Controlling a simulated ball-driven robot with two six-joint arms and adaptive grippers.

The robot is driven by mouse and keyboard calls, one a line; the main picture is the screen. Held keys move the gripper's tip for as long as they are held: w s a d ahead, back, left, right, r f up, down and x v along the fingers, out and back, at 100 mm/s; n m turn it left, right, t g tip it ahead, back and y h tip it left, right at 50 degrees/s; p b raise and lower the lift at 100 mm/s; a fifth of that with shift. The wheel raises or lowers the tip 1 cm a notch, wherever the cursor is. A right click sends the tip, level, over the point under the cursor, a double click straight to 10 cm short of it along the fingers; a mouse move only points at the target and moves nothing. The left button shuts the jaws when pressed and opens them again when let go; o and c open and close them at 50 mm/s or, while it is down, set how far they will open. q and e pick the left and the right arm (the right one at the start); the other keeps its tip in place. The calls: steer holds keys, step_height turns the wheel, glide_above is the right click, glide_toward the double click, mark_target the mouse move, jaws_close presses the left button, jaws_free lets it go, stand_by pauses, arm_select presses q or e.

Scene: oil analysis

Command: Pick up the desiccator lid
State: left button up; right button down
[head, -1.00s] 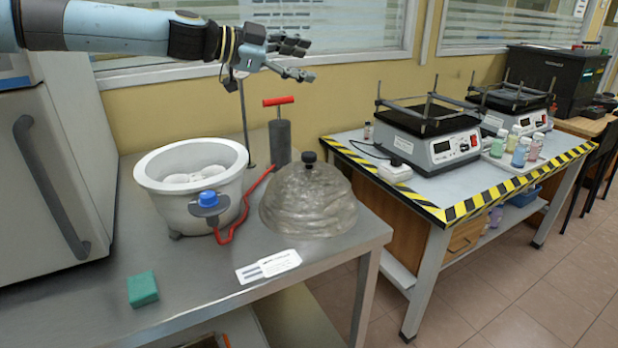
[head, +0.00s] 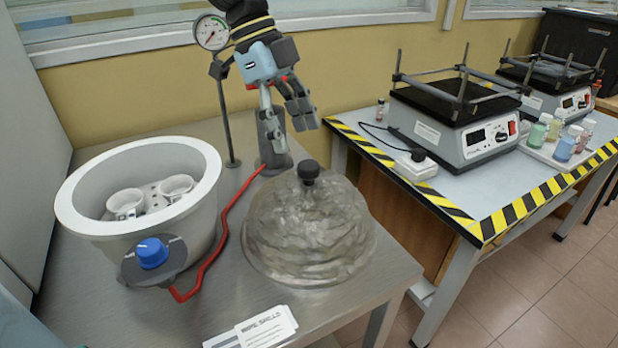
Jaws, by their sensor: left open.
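The desiccator lid (head: 309,232) is a clear, wrinkled-looking dome with a black knob (head: 308,172) on top. It rests on the steel bench to the right of the white desiccator bowl (head: 85,225). My left gripper (head: 293,122) is open and points down, above and slightly behind the knob, apart from it. It partly hides the grey hand pump (head: 273,158) behind it. My right gripper is not in view.
The open bowl holds white cups (head: 125,203). A blue-knobbed valve (head: 152,253) sits at its front, with a red hose (head: 222,240) running back to the pump. A pressure gauge (head: 211,33) stands on a pole. A label card (head: 252,330) lies at the bench front.

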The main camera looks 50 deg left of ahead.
mark_target(309, 164)
arm_select(q)
steer(key=shift+x, duration=0.8)
steer(key=shift+d+f+b, duration=0.1)
steer(key=shift+f+b, duration=0.05)
steer(key=shift+b, duration=0.2)
steer(key=b+x, duration=0.3)
steer(key=x, duration=0.1)
steer(key=shift+w+d+f, duration=0.1)
steer(key=shift+d+f, duration=0.2)
steer(key=shift+w+d+f+b, duration=0.1)
steer(key=shift+f+b, duration=0.05)
steer(key=shift+b, duration=0.25)
steer(key=shift+c, duration=1.1)
steer(key=c, duration=0.5)
jaws_close()
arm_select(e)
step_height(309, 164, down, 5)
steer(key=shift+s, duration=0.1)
